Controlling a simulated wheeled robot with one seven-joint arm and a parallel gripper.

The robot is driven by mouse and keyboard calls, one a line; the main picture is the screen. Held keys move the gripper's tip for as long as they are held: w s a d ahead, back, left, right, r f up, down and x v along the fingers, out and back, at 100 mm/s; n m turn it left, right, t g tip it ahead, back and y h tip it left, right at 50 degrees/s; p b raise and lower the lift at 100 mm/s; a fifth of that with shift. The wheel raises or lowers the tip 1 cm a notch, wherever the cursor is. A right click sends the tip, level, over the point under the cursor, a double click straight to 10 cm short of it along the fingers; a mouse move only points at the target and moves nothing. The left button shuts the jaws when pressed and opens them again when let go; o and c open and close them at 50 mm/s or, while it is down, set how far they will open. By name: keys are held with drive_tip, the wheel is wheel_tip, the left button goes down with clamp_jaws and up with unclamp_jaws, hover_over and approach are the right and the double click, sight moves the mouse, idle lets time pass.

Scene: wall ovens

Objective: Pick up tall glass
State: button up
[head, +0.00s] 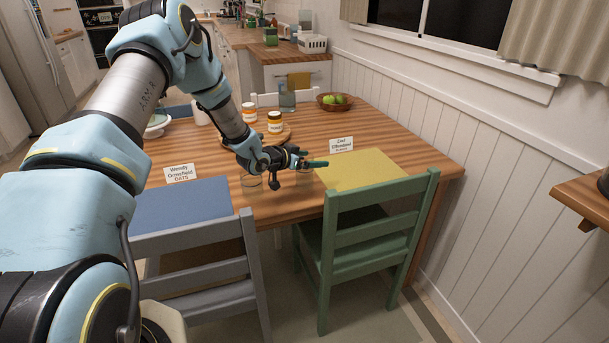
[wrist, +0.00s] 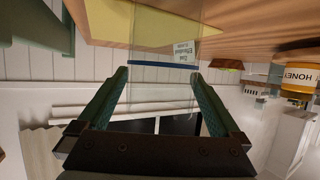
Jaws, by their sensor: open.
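A clear tall glass (wrist: 165,40) fills the middle of the wrist view, lined up with the gap between my fingers. My gripper (wrist: 157,74) is open, with one green finger on each side of the glass's outline. I cannot tell whether either finger touches it. In the head view my gripper (head: 308,162) is low over the table's front part, by the yellow placemat. A faint clear glass (head: 305,179) shows just below the gripper there, mostly hard to make out. Another clear glass (head: 251,182) stands to its left, partly hidden by my arm.
The wooden table (head: 385,128) carries a yellow placemat (head: 365,171), a blue placemat (head: 180,206), name cards, jars on a round board, a blue-grey glass vessel (head: 287,101) and a fruit bowl (head: 333,102). A green chair (head: 370,226) and a grey chair (head: 195,262) stand at the front.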

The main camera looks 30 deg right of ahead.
clamp_jaws()
idle(0.7)
